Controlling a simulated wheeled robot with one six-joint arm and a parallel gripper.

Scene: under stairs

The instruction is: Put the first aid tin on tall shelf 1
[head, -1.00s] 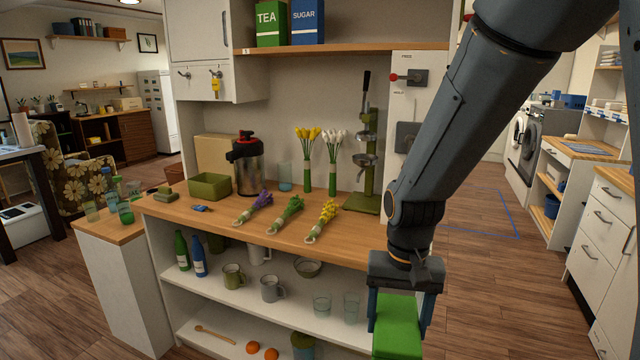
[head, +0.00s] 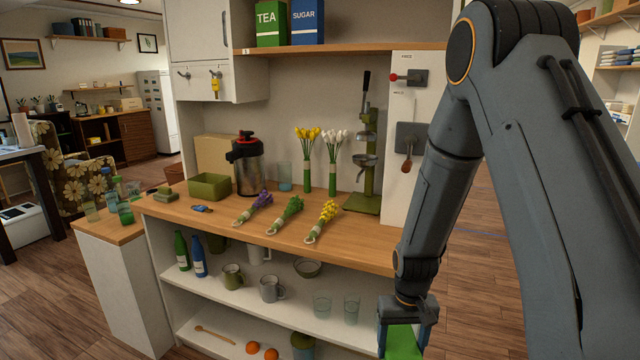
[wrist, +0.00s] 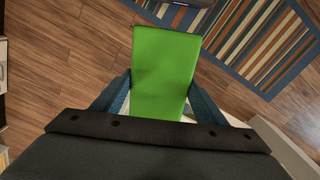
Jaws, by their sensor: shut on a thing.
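My gripper (head: 404,325) points down at the lower right of the head view, in front of the counter's right end. It is shut on a plain green box-shaped thing (head: 401,345), taken as the first aid tin; no label shows. In the wrist view the green tin (wrist: 165,70) sits between the two blue fingers, above the floor. Tall shelf 1 (head: 350,47) is the wooden shelf at the top of the unit, with a small "1" at its left front edge. A green TEA tin (head: 271,24) and a blue SUGAR tin (head: 306,22) stand on its left part.
The wooden counter (head: 225,222) holds flower bunches, a green bin, a metal flask and a green press (head: 365,160). A white side panel (head: 404,75) with a red knob and hanging spoon borders it. The upper shelf's right part looks clear. A striped rug (wrist: 262,40) lies below.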

